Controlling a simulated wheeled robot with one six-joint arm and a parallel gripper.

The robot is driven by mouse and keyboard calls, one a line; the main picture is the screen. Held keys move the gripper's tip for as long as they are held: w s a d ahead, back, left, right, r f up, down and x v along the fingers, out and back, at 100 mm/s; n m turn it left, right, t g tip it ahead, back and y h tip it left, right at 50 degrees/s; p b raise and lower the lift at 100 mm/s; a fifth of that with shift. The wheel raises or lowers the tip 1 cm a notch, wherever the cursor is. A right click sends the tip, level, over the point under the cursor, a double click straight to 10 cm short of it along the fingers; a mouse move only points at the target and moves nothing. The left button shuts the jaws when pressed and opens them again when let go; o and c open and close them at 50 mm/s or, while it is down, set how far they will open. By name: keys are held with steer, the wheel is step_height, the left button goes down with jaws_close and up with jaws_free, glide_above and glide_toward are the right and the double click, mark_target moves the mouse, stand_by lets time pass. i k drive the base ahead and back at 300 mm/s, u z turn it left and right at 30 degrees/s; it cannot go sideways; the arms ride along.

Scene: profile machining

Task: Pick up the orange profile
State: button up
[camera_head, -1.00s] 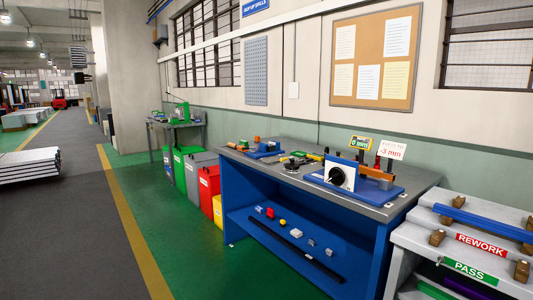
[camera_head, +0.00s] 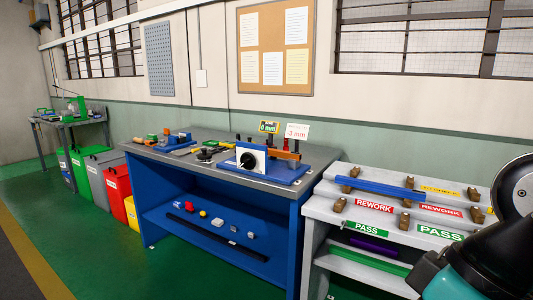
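An orange profile (camera_head: 286,155) shows on the blue fixture (camera_head: 292,177) at the right end of the workbench. Only a short orange stretch of it is visible, behind the white plate with a black dial (camera_head: 250,159) and near black posts. A green "0 mm" sign (camera_head: 268,127) and a white "-3 mm" sign (camera_head: 296,131) stand just behind and above it. Part of my arm shows at the lower right edge, but its gripper is out of the picture and well away from the profile.
The blue workbench (camera_head: 295,225) carries tools on top and small parts on its lower shelf. A grey rack (camera_head: 312,205) with PASS and REWORK labels stands right of it, holding a blue profile (camera_head: 375,187). Bins stand left. Green floor (camera_head: 100,255) in front is clear.

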mark_target(286, 154)
steer(key=u, duration=0.35)
steer(key=i, duration=0.45)
steer(key=u, duration=1.1)
steer(key=i, duration=1.85)
steer(key=z, duration=0.65)
steer(key=i, duration=0.85)
steer(key=z, duration=0.75)
steer(key=i, duration=0.55)
